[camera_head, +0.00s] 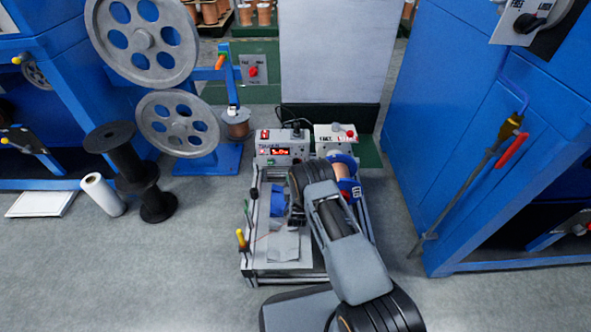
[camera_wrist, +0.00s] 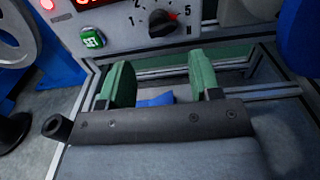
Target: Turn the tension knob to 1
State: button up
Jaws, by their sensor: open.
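The tension knob (camera_wrist: 162,22) is black and sits on the grey front panel, near the top middle of the wrist view. A printed scale around it shows 1 and 2 on its left and 5 on its right. A red mark shows at the knob's upper right, so it does not point at 1. My gripper (camera_wrist: 161,76) is open and empty, with its two green fingers apart, below the knob and not touching it. In the head view the control box (camera_head: 283,148) has a lit red display, and my arm hides most of my gripper.
A green SET button (camera_wrist: 92,38) is left of the knob. A second box (camera_head: 335,139) with a red button stands right of the control box. A metal frame (camera_head: 283,281) lies below them. Blue cabinets (camera_head: 430,130) stand at the right, and black spools (camera_head: 130,165) at the left.

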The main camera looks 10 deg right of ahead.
aim_at(297, 163)
jog(key=shift+w+d+b, duration=0.25)
jog(key=shift+w+b, duration=0.25)
jog(key=shift+w, duration=0.85)
jog(key=shift+w+d+b, duration=0.3)
jog(key=shift+w+b, duration=0.25)
jog(key=shift+w, duration=0.75)
jog(key=shift+w+d+b, duration=0.25)
jog(key=shift+w+b, duration=0.25)
jog(key=shift+w, duration=0.85)
jog(key=shift+c, duration=0.5)
jog(key=shift+a, duration=0.1)
jog(key=c, duration=0.7)
jog(key=shift+o, duration=0.2)
